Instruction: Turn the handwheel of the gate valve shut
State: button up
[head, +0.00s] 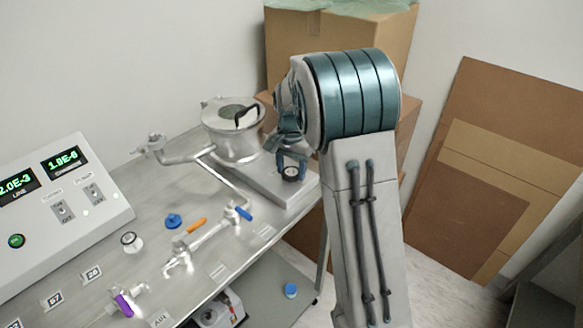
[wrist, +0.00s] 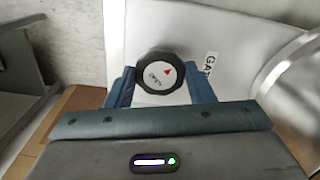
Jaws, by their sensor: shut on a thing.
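In the head view, my gripper (head: 291,167) comes down from above at the bench's right end. A label reading GAT, partly cut off, shows on the valve body in the wrist view.
A round metal chamber (head: 233,143) with a black-handled lid stands behind the valve body. A pipe, an orange lever (head: 196,225) and a blue lever (head: 244,213) lie left of it. A display console (head: 65,200) stands at far left. Cardboard boxes (head: 345,35) stand behind my arm.

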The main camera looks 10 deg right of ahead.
aim_at(292, 172)
jog(key=m, duration=0.4)
jog(key=shift+w+r+m+p, duration=0.1)
jog(key=shift+r+m+p, duration=0.1)
jog(key=shift+m+p, duration=0.15)
jog(key=m+p, duration=0.1)
jog(key=m, duration=0.3)
jog(key=shift+m, duration=0.35)
jog(key=o, duration=1)
jog(key=shift+f, duration=0.1)
jog(key=shift+c, duration=0.2)
notch_tip(292, 172, up, 14)
jog(key=shift+b, duration=0.35)
jog(key=shift+f, duration=0.1)
